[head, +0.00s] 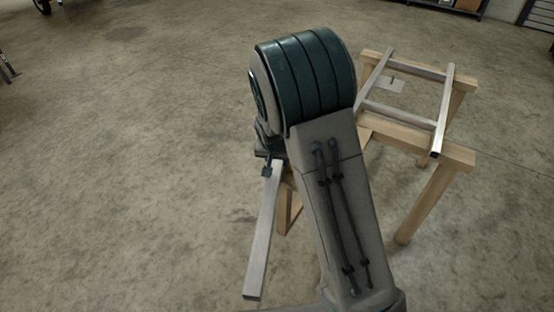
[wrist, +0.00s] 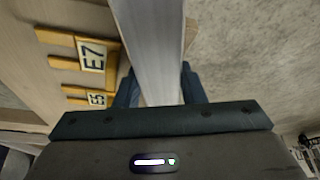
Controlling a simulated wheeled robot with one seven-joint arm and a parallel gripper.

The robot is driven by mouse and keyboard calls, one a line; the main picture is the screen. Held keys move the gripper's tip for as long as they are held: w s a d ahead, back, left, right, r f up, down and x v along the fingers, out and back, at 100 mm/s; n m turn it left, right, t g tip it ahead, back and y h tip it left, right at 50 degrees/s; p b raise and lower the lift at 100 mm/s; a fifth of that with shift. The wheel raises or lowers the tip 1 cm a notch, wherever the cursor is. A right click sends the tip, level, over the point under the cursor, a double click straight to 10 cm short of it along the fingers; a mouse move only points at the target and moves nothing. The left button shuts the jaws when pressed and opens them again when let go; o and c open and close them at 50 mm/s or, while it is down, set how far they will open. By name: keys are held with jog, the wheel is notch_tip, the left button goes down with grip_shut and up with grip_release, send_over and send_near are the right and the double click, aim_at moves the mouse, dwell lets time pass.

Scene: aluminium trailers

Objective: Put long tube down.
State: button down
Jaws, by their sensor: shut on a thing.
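The long tube (head: 263,240) is a silvery square aluminium tube. In the head view it slants down and toward me, left of my arm, and its far part is hidden by my arm. My gripper (head: 266,169) is shut on it. In the wrist view the tube (wrist: 148,45) runs up between the two dark fingers of my gripper (wrist: 158,88). Wooden surfaces with yellow blocks and tags reading E7 (wrist: 92,56) and E5 (wrist: 97,99) lie left of the tube in that view. I cannot tell whether the tube touches anything besides the fingers.
A wooden stand (head: 425,205) at the right carries an aluminium frame (head: 398,112) with a small plate (head: 391,86) inside it. A wooden leg (head: 291,205) shows beside the tube. A shelf (head: 450,6) stands far back.

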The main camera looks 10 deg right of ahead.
jog(key=shift+f, duration=0.1)
jog(key=c, duration=1.2)
grip_release()
